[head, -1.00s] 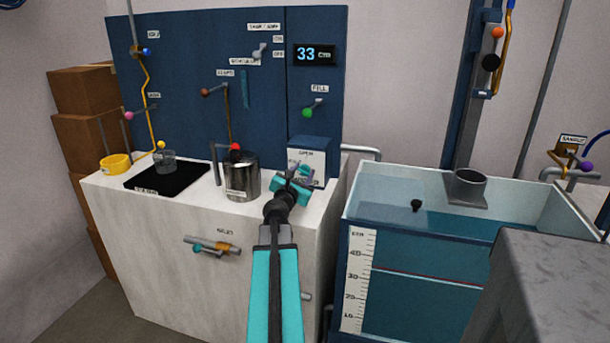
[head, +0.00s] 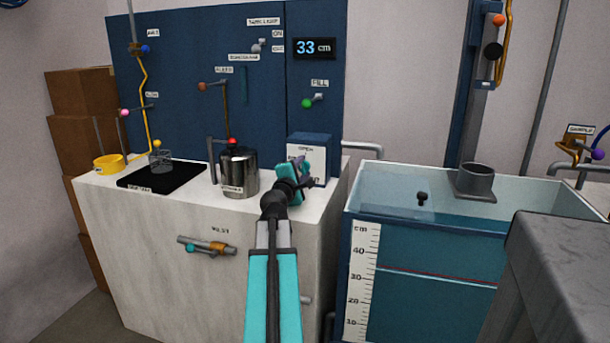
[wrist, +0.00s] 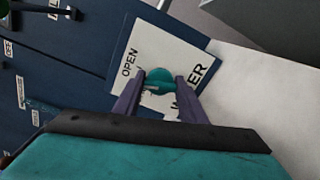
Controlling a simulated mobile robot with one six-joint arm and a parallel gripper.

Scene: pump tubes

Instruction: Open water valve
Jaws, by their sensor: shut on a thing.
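The water valve box (head: 322,142) is blue with a white front plate lettered OPEN, and it stands on the right end of the white bench. In the wrist view its plate (wrist: 143,50) reads OPEN and, partly covered, WATER. A small teal valve handle (wrist: 158,78) sits on the plate between my two purple fingers. My gripper (wrist: 152,92) is shut on this handle. In the head view my gripper (head: 304,172) is up against the box front and hides the handle and the lower plate.
A steel pot (head: 239,173) stands on the bench just left of my gripper. A water tank (head: 450,215) is at right. The display (head: 314,48) reads 33 cm.

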